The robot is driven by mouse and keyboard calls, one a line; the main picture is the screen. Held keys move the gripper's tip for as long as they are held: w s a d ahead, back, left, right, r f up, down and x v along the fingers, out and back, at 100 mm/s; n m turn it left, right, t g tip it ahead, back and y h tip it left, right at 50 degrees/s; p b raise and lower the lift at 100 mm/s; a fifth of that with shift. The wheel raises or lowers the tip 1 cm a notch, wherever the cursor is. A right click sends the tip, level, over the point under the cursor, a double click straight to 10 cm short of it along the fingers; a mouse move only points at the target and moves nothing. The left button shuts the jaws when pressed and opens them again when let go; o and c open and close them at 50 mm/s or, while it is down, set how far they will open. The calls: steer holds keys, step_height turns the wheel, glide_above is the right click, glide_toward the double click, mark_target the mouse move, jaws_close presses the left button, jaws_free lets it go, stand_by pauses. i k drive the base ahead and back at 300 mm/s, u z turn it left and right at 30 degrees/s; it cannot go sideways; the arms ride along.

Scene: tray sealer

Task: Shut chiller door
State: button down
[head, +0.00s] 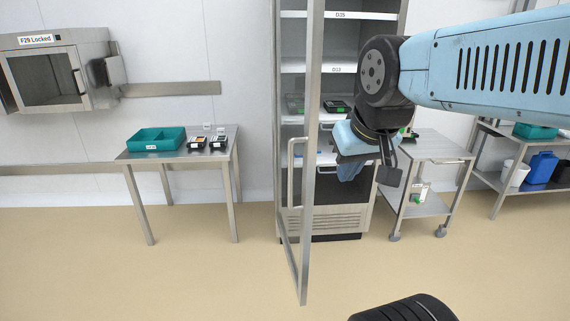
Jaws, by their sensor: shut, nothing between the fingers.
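The chiller (398,20) is a tall steel cabinet with lit white shelves, standing against the back wall. Its door (312,130) is a steel-framed glass panel. It stands open, swung out from the cabinet's left side toward me and seen nearly edge-on. A long vertical handle (291,175) shows on the left of the door's edge. My gripper (389,178) is in front of the right part of the cabinet, to the right of the door and apart from it in the picture. It is shut and empty. My arm hides part of the shelves.
A steel table (137,158) with a teal tray (175,146) and small packs stands left of the chiller. A wheeled trolley (432,150) stands close on its right, with a rack (490,175) beyond. A locked wall hatch (45,75) hangs far left. The floor before the door is clear.

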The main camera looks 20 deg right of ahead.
mark_target(316, 8)
steer(key=k, duration=0.9)
steer(key=z, duration=0.3)
steer(key=i, duration=1.45)
